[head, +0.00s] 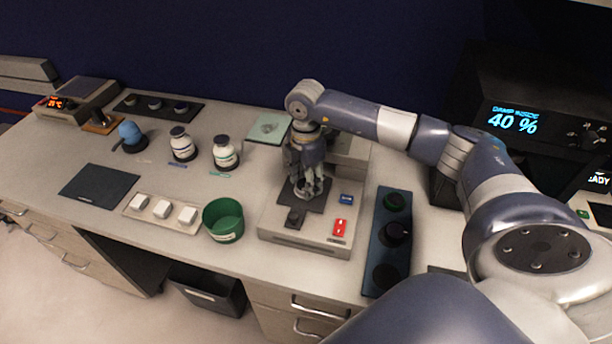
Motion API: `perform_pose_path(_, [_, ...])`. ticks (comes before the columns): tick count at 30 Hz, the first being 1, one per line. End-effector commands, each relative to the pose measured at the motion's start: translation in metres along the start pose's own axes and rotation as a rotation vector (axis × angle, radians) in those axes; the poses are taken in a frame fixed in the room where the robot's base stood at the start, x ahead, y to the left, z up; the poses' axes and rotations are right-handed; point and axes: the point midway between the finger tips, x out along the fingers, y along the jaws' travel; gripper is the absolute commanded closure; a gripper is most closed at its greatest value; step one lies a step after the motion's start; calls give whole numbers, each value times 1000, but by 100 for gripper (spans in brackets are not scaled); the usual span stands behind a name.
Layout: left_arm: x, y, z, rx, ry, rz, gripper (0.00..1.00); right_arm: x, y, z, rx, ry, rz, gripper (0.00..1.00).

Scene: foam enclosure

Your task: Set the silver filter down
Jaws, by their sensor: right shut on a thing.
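My right gripper (308,188) points down over the dark plate (318,204) of a grey bench device (283,235). It is shut on a small silvery thing, taken to be the silver filter, mostly hidden between the fingers. The fingertips are low, close to the dark plate. I cannot tell whether the filter touches the plate. My left gripper is not in view.
A green tub (224,220) stands left of the device, beside a tray of white blocks (138,213). Two white bottles (182,146) stand behind. A dark panel with round knobs (386,255) is at the right. A black mat (98,186) lies at the left.

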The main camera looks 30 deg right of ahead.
Motion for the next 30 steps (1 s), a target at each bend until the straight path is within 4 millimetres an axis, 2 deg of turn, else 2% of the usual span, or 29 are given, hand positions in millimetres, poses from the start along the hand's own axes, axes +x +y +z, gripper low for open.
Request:
perform_pose_path(9, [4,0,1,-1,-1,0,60,5,0,0,0,1,0,78])
perform_pose_path(10, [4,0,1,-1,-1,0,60,5,0,0,0,1,0,53])
perform_pose_path(12, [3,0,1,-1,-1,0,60,4,0,0,0,1,0,37])
perform_pose_path(13, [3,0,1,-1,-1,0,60,4,0,0,0,1,0,35])
perform_pose_path(23, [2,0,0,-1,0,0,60,3,0,0,0,1,0,35])
perform_pose_path(26, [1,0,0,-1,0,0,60,-2,0,0,0,1,2,35])
perform_pose_path(30, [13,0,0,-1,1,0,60,-21,2,0,-2,1,6,35])
